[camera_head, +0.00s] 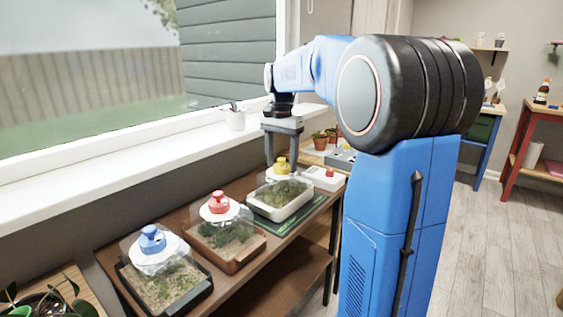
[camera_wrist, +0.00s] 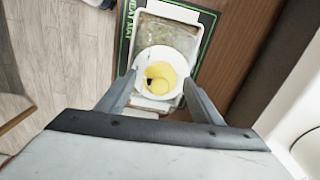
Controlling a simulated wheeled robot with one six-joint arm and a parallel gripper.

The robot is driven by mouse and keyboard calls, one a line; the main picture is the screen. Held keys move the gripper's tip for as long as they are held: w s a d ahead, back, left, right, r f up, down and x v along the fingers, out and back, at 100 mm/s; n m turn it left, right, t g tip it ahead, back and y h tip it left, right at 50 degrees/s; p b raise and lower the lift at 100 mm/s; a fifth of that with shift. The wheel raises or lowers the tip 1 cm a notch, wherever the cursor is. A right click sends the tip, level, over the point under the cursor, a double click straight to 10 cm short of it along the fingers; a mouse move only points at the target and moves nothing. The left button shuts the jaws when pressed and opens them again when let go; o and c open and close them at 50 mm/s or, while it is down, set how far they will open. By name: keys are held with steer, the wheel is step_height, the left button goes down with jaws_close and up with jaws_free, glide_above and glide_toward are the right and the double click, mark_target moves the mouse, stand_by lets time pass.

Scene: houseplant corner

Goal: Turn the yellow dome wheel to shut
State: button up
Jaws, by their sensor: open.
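The yellow dome wheel (camera_head: 282,165) sits on top of the clear dome of the farthest tray (camera_head: 281,212), which stands on a green mat. In the wrist view the yellow wheel (camera_wrist: 158,77) lies on a round white plate (camera_wrist: 172,55), with a dark spot at its left. My gripper (camera_wrist: 160,82) is open, pointing down, with one finger on each side of the white plate. In the head view my gripper (camera_head: 282,158) is just above the yellow wheel. I cannot tell whether the fingers touch anything.
Two like domed trays stand nearer on the brown bench, one with a red wheel (camera_head: 218,202) and one with a blue wheel (camera_head: 151,238). A white box with a red button (camera_head: 329,173) is right of the yellow wheel's tray.

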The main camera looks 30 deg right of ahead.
steer(key=shift+f, duration=0.15)
steer(key=shift+c, duration=0.3)
steer(key=c, duration=1)
steer(key=shift+n, duration=5.1)
